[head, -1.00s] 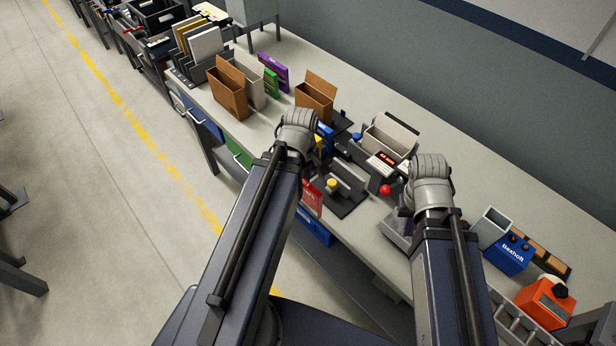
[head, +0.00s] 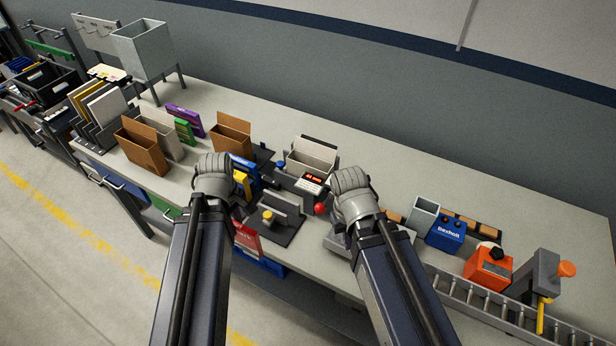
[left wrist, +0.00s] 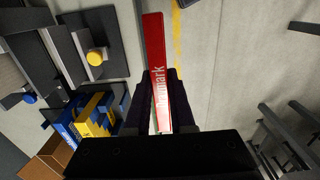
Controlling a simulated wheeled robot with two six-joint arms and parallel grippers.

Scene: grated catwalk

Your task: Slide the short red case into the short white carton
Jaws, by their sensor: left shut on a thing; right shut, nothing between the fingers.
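My left gripper (left wrist: 160,95) is shut on the red case (left wrist: 156,50), a thin red box with white lettering ending in "mark". In the head view, the red case (head: 247,242) shows beyond my left wrist at the bench's front edge; my left arm hides part of it. An open white carton (head: 312,155) with a raised flap stands at mid-bench, behind a small device with a lit display. Another white carton (head: 165,128) stands at the left and looks taller. My right gripper (head: 352,200) is right of the display device, its fingers hidden by the wrist, and it holds nothing.
Brown cartons (head: 143,150) (head: 232,134) stand at left. A black fixture with a yellow knob (head: 268,216) lies before the display device, with a red ball button (head: 320,209) beside it. A blue box (head: 445,232) and orange device (head: 488,266) stand right. The bench's back right is clear.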

